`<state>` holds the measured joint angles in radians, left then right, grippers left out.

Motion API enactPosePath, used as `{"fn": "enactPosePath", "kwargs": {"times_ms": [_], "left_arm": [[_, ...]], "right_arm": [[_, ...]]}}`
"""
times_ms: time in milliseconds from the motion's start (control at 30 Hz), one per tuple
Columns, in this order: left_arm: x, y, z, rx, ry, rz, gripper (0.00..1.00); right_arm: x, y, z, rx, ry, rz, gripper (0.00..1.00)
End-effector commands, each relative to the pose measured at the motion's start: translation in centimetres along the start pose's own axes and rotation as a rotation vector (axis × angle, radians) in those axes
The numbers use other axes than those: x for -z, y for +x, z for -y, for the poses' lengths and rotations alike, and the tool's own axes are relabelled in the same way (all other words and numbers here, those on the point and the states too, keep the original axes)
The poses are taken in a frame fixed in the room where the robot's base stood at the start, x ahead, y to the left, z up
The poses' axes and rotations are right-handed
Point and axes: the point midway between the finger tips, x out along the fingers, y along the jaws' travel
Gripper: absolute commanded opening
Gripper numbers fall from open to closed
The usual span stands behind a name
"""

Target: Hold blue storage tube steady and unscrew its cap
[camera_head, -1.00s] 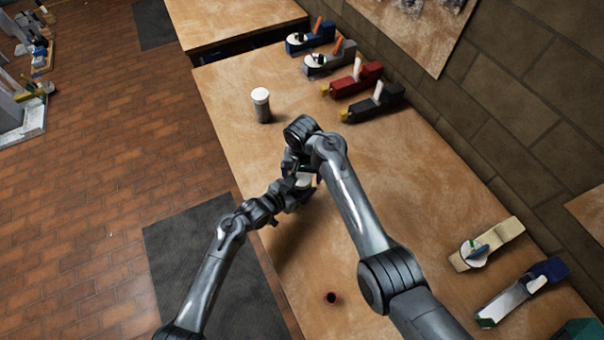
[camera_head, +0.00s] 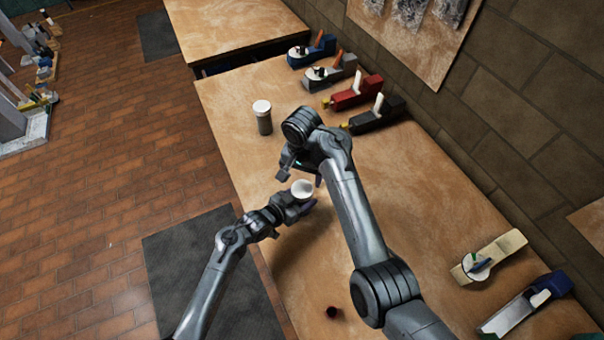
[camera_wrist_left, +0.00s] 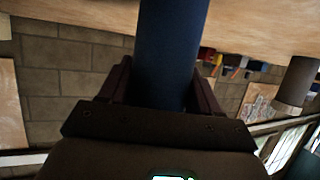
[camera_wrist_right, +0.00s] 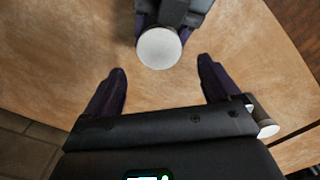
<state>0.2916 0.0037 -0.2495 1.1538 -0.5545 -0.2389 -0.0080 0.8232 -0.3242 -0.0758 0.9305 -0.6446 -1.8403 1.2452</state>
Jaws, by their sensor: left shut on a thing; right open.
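The blue storage tube (camera_wrist_left: 172,55) stands between the fingers of my left gripper (camera_wrist_left: 165,85), which is shut on it. Its round white cap (camera_head: 302,188) faces up, and the cap also shows in the right wrist view (camera_wrist_right: 159,48). In the head view my left gripper (camera_head: 297,208) hides most of the tube's body. My right gripper (camera_wrist_right: 163,82) is open and empty, with its fingers apart and the cap beyond the gap between them. In the head view the right gripper (camera_head: 300,174) is just above the cap.
A grey tube with a white lid (camera_head: 263,118) stands upright on the wooden bench (camera_head: 225,90), behind the grippers. Several hand planes, including a red one (camera_head: 355,93), line the wall. The bench middle is clear.

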Motion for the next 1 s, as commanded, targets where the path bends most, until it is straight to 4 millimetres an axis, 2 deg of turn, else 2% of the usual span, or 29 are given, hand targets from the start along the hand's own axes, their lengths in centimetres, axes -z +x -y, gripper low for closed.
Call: {"fn": "enactPosePath", "kwargs": {"times_ms": [300,500,933,1000], "left_arm": [[-0.1,0.0,0.0,0.0,0.0,0.002,0.0],[-0.1,0.0,0.0,0.0,0.0,0.002,0.0],[-0.1,0.0,0.0,0.0,0.0,0.001,0.0],[-0.1,0.0,0.0,0.0,0.0,0.001,0.0]], "right_arm": [[0.0,4.3,-0.2,-0.004,0.0,0.002,0.89],[0.0,6.2,-0.1,-0.002,-0.002,0.001,0.89],[0.0,7.0,-0.1,-0.001,-0.001,0.001,0.89],[0.0,7.0,-0.1,-0.001,-0.001,0.001,0.8]]}}
